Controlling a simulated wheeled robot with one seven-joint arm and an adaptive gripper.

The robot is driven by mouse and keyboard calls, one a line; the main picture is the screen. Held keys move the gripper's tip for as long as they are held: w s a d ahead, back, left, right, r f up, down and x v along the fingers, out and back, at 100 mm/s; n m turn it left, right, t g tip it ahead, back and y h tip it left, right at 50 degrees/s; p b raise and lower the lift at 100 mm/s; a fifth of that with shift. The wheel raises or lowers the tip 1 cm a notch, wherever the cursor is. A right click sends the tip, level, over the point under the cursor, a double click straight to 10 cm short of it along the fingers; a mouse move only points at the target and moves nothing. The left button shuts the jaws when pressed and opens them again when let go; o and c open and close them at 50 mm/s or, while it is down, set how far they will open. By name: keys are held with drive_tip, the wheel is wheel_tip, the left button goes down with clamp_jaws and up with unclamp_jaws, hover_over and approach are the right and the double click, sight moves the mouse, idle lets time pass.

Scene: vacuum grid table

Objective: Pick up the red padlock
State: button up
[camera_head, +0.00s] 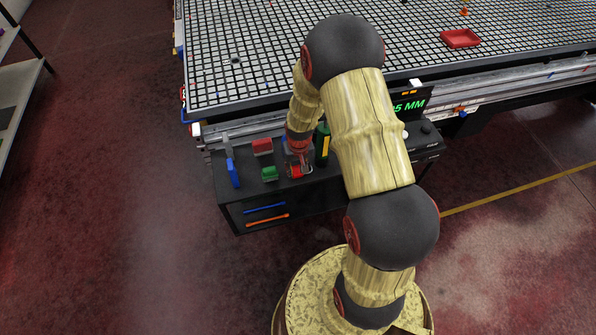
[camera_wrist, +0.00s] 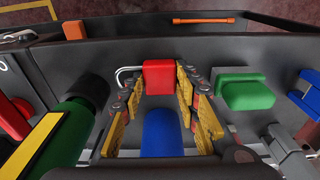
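The red padlock (camera_wrist: 159,78) lies on the dark bench shelf (camera_head: 335,192), with its silver shackle (camera_wrist: 126,76) pointing left in the wrist view. In the head view the padlock (camera_head: 296,171) shows partly below my gripper (camera_head: 298,161). My gripper (camera_wrist: 159,92) is open in the wrist view, with one yellow-padded finger on each side. The padlock lies between or just past the fingertips; I cannot tell whether they touch it. A blue rounded object (camera_wrist: 162,132) is nearer the camera, between the fingers, and hides part of the shelf.
A green block-like object (camera_wrist: 245,92) lies right of the right finger in the wrist view. A green cylinder with a yellow label (camera_wrist: 62,130) stands close on the left. In the head view, another red object (camera_head: 262,146) and a blue tool (camera_head: 233,172) are left of my gripper.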

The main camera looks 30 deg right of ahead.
drive_tip(key=c, duration=0.6)
drive_tip(key=shift+r, duration=0.15)
drive_tip(key=shift+c, duration=0.4)
